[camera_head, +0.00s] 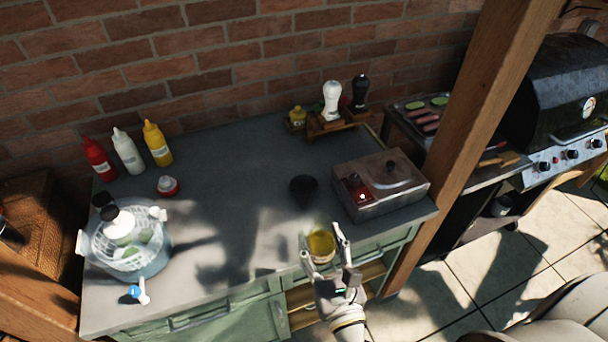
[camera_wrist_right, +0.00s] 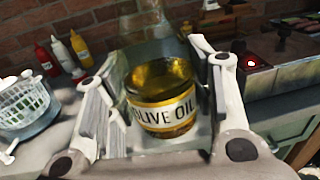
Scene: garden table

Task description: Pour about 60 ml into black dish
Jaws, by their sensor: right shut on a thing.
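My right gripper (camera_head: 324,256) is shut on a clear glass olive oil bottle (camera_head: 321,244) near the table's front edge. In the right wrist view, the gripper's fingers (camera_wrist_right: 152,100) stand on both sides of the bottle (camera_wrist_right: 165,92), which holds yellow oil and bears an "OLIVE OIL" label. The bottle looks roughly upright in that view. The small black dish (camera_head: 303,187) sits on the grey table top, just beyond the bottle in the head view. The dish's inside is too dark to make out. My left gripper is not in view.
A grey box with a red-lit part (camera_head: 380,184) stands right of the dish. A salad spinner (camera_head: 128,246) stands at the left. Red, white and yellow bottles (camera_head: 129,151) and a small red-and-white jar (camera_head: 168,186) stand behind it. A wooden post (camera_head: 480,130) rises at the right.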

